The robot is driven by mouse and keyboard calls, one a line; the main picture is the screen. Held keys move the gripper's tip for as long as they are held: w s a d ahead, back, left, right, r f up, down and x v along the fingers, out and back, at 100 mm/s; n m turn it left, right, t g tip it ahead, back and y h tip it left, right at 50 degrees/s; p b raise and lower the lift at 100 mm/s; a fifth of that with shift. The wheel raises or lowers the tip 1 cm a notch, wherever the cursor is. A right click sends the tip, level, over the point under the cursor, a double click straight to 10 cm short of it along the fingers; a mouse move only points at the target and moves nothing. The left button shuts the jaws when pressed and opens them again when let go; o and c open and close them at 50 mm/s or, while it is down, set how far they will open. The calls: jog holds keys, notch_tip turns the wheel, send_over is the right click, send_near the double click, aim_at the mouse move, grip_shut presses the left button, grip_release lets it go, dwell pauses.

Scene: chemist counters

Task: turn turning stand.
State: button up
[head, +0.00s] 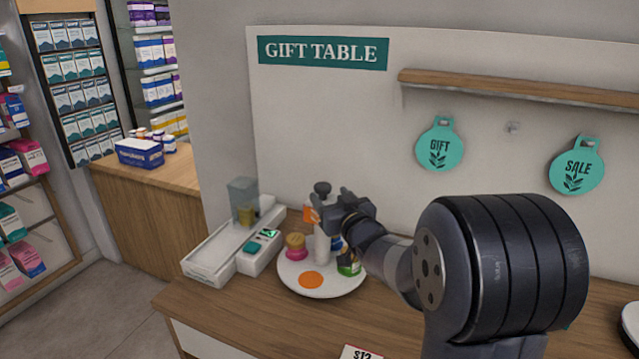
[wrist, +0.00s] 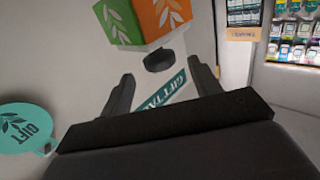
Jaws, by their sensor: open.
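The turning stand is a white round plate (head: 322,284) on the wooden counter, with a pale post (head: 322,245) and a dark knob (head: 322,188) on top. It carries a pink jar with a wooden lid (head: 296,247), an orange disc (head: 311,280), a green item (head: 349,267) and an orange box (head: 309,213). My gripper (head: 333,203) is at the post's upper part and partly hides it. In the wrist view my gripper (wrist: 161,84) is open and empty. A dark round piece (wrist: 158,60) shows past its fingertips, below a green and orange box (wrist: 143,20).
A white tray (head: 215,247) with a small green-screened device (head: 262,247) stands left of the stand. Some counter in front of the plate is clear.

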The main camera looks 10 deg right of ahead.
aim_at(319, 184)
jog(key=w, duration=0.3)
jog(key=w+a+p, duration=0.1)
jog(key=w, duration=0.3)
jog(key=shift+w+a, duration=0.1)
jog(key=shift+a, duration=0.1)
jog(key=shift+c, duration=0.6)
grip_shut()
